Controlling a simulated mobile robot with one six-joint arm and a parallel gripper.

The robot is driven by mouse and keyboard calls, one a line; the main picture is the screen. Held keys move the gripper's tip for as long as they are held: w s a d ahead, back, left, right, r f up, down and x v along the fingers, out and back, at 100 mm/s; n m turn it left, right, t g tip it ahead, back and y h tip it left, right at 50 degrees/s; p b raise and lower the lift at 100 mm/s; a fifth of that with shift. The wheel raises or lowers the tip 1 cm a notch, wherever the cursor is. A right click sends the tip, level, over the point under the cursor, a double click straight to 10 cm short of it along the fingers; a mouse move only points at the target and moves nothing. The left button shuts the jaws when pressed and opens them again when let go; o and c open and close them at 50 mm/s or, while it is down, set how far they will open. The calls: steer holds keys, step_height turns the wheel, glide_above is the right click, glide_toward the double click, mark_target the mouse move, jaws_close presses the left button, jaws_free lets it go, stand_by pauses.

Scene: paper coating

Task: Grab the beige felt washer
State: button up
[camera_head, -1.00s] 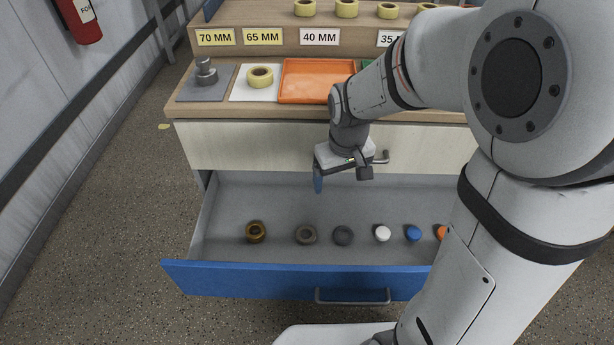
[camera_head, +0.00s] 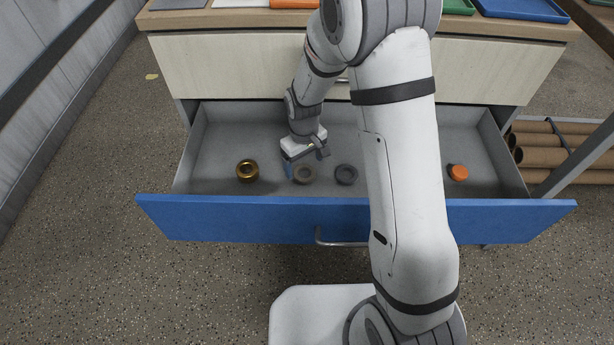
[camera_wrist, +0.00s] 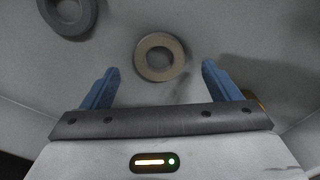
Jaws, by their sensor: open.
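The beige felt washer (camera_head: 304,175) lies flat in the open drawer, between a brass ring and a dark grey ring. In the wrist view the washer (camera_wrist: 160,57) is a grey-beige ring, ahead of my gripper (camera_wrist: 158,78) and roughly centred between its two blue fingers. My gripper (camera_head: 298,167) is open and empty, down in the drawer close beside the washer. The fingers straddle the washer's line but do not touch it in the wrist view. The head view shows only part of the fingers, and the height gap is hard to tell.
The brass ring (camera_head: 247,170) lies to the left and the dark grey ring (camera_head: 346,174) to the right. An orange cap (camera_head: 457,172) lies farther right. The blue drawer front (camera_head: 250,219) stands near the washer. Cardboard tubes (camera_head: 553,150) sit right of the cabinet.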

mark_target(304, 176)
step_height(304, 176, down, 4)
steer(key=shift+r+b, duration=0.25)
steer(key=shift+b, duration=0.25)
steer(key=shift+r, duration=0.1)
steer(key=c, duration=1.1)
